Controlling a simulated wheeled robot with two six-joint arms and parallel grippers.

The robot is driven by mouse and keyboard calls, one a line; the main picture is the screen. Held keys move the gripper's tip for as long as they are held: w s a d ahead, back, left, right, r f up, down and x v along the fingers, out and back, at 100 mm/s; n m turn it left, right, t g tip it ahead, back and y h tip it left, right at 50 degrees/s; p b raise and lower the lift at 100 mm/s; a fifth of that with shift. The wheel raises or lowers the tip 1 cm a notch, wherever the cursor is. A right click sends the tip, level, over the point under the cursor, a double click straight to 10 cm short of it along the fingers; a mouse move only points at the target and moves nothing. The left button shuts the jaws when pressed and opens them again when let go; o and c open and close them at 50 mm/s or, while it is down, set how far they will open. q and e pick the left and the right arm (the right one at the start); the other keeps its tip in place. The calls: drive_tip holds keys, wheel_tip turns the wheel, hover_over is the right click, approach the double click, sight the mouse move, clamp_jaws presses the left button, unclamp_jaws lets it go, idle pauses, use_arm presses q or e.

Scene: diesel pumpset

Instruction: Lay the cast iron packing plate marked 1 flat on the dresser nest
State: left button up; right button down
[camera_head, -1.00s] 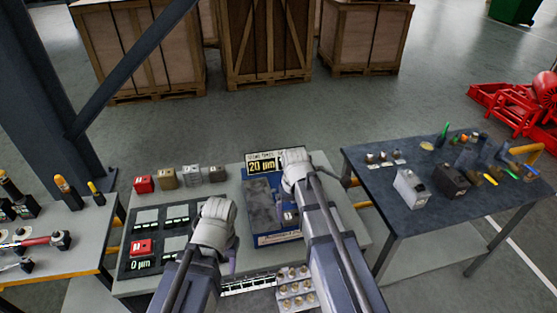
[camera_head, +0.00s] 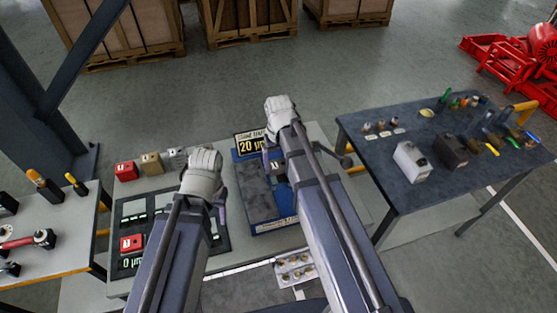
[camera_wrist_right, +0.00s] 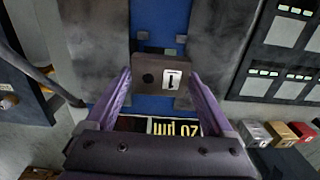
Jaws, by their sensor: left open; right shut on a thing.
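My right gripper (camera_wrist_right: 160,90) is shut on the packing plate marked 1 (camera_wrist_right: 150,68), a small dark plate with a white label and a round dark spot. The labelled face is towards the right wrist camera. In the head view the plate (camera_head: 278,168) is small and partly hidden by my right arm. The blue dresser (camera_head: 272,229), with dark grey blocks, is behind the plate; in the right wrist view a blue strip (camera_wrist_right: 163,22) runs between two grey blocks. Whether the plate touches it, I cannot tell. My left gripper (camera_head: 217,208) is open and empty left of the dresser.
A 20 µm sign (camera_head: 252,144) stands behind the dresser. Left of it are a dark panel marked 0 µm (camera_head: 132,209) and a row of small blocks including a red one (camera_head: 125,170). A tray of round pieces (camera_head: 294,267) is in front. A dark table (camera_head: 390,137) stands right.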

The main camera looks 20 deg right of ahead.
sight(279, 179)
drive_tip(key=shift+f+b, duration=2.25)
drive_tip(key=shift+f, duration=0.05)
drive_tip(key=shift+f+b, duration=0.3)
drive_tip(key=shift+b, duration=0.05)
drive_tip(key=shift+f, duration=0.15)
unclamp_jaws()
wheel_tip(279, 179, up, 8)
drive_tip(key=p, duration=0.7)
drive_tip(key=shift+p, duration=0.35)
